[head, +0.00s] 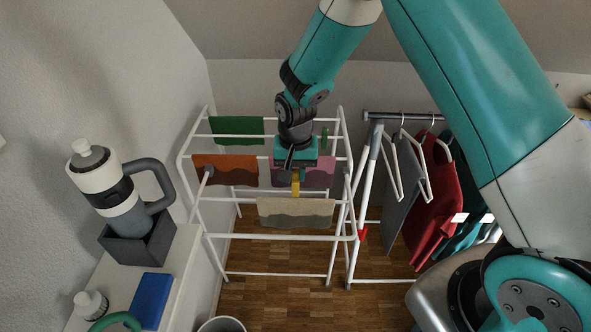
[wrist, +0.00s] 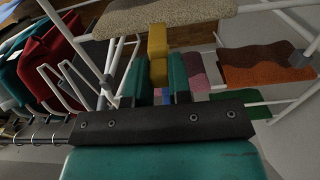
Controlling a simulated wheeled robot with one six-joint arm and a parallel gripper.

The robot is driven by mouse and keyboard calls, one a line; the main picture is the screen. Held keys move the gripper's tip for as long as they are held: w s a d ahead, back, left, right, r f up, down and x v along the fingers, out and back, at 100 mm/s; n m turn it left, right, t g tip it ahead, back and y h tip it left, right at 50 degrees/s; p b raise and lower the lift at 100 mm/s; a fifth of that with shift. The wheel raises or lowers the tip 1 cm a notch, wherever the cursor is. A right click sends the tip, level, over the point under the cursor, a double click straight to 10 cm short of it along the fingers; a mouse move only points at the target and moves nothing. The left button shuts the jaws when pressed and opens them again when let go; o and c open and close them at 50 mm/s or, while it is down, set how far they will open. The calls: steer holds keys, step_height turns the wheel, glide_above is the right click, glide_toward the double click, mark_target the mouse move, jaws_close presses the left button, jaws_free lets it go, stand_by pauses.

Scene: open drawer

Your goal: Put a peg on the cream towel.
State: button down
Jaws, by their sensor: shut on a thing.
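My gripper (head: 295,174) is shut on a yellow peg (head: 295,186), which points down from the fingers. In the wrist view the peg (wrist: 158,50) sits between the two teal fingers of my gripper (wrist: 158,78). The towel also shows in the wrist view (wrist: 190,12), just beyond the peg's tip. I cannot tell whether peg and towel touch.
An orange towel (head: 225,169), a pink towel (head: 318,176) and a green towel (head: 236,129) hang on other rails. A green peg (head: 324,138) and a red peg (head: 362,233) are at the rack. A garment rail with clothes (head: 433,205) stands right; a shelf (head: 180,265) stands left.

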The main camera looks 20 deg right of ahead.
mark_target(296, 200)
steer(key=shift+f+b, duration=2.1)
steer(key=shift+f, duration=1.3)
steer(key=c, duration=1)
jaws_free()
steer(key=shift+o, duration=0.2)
step_height(296, 200, up, 16)
steer(key=shift+r+b, duration=0.1)
steer(key=shift+b, duration=1)
steer(key=s+a+r+n+y, duration=0.1)
steer(key=s+n, duration=0.3)
steer(key=s, duration=0.4)
steer(key=s+a+r+n+y, duration=0.1)
steer(key=s+r+n, duration=0.3)
steer(key=s, duration=0.5)
steer(key=s+a+r+n+y, duration=0.2)
steer(key=s+n, duration=0.1)
steer(key=s, duration=0.6)
steer(key=shift+a+r+n, duration=0.25)
steer(key=shift+r+n, duration=0.15)
